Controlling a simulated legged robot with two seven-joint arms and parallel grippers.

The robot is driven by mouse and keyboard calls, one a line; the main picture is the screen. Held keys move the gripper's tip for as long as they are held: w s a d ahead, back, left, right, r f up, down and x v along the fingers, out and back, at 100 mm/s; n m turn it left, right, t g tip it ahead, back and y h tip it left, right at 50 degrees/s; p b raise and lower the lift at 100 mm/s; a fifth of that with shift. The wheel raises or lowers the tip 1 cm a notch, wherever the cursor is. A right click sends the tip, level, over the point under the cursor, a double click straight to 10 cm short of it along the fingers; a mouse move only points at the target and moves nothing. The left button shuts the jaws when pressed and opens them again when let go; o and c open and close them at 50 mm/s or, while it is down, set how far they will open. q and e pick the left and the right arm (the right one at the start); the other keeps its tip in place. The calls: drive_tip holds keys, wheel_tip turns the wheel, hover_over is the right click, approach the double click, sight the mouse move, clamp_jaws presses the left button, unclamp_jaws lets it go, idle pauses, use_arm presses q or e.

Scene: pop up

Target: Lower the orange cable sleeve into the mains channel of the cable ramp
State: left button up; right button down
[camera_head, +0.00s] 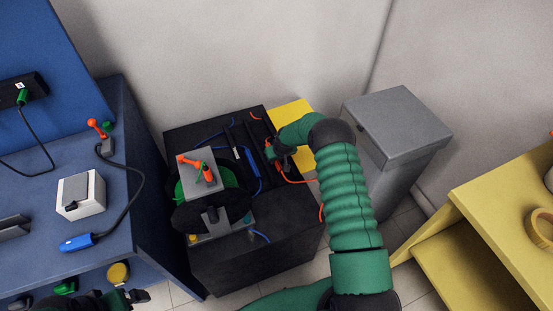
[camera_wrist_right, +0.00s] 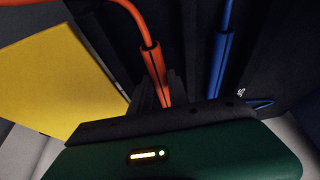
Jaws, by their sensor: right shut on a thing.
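My right gripper (camera_head: 275,156) is over the right part of the black cable ramp (camera_head: 231,136) on the dark cabinet. In the right wrist view its dark fingers (camera_wrist_right: 172,88) are shut on the orange cable sleeve (camera_wrist_right: 153,62), a slit tube with an orange cable coming out of it. The gripper hides most of the sleeve in the head view; the orange cable (camera_head: 300,181) trails to the right. I cannot tell whether the sleeve touches the channel floor. My left gripper (camera_head: 137,296) is at the bottom left edge, partly cut off, its opening unclear.
A blue cable sleeve (camera_head: 251,165) lies along the ramp to the left; it also shows in the right wrist view (camera_wrist_right: 220,62). A yellow panel (camera_head: 293,112) and grey bin (camera_head: 395,130) are at the right.

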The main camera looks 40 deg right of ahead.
drive_tip(key=shift+f+b, duration=0.3)
drive_tip(key=shift+f, duration=0.2)
idle(0.3)
drive_tip(key=c, duration=1.2)
unclamp_jaws()
drive_tip(key=shift+o, duration=0.2)
drive_tip(key=p+v, duration=0.5)
drive_tip(key=v, duration=1.2)
drive_tip(key=s+a+r+n, duration=0.1)
drive_tip(key=s+a+r, duration=0.3)
drive_tip(key=s+a, duration=0.3)
drive_tip(key=s+a+r+n+g, duration=0.1)
drive_tip(key=s+a+r, duration=0.2)
drive_tip(key=s+a, duration=0.45)
drive_tip(key=s+a+r+n, duration=0.1)
drive_tip(key=s+a+r, duration=0.3)
drive_tip(key=s+a, duration=0.25)
wheel_tip(320, 180, up, 17)
drive_tip(key=y+p, duration=0.1)
drive_tip(key=p, duration=1.6)
drive_tip(key=shift+s+a+g, duration=0.3)
drive_tip(key=shift+s+a, duration=0.05)
drive_tip(key=shift+a, duration=0.1)
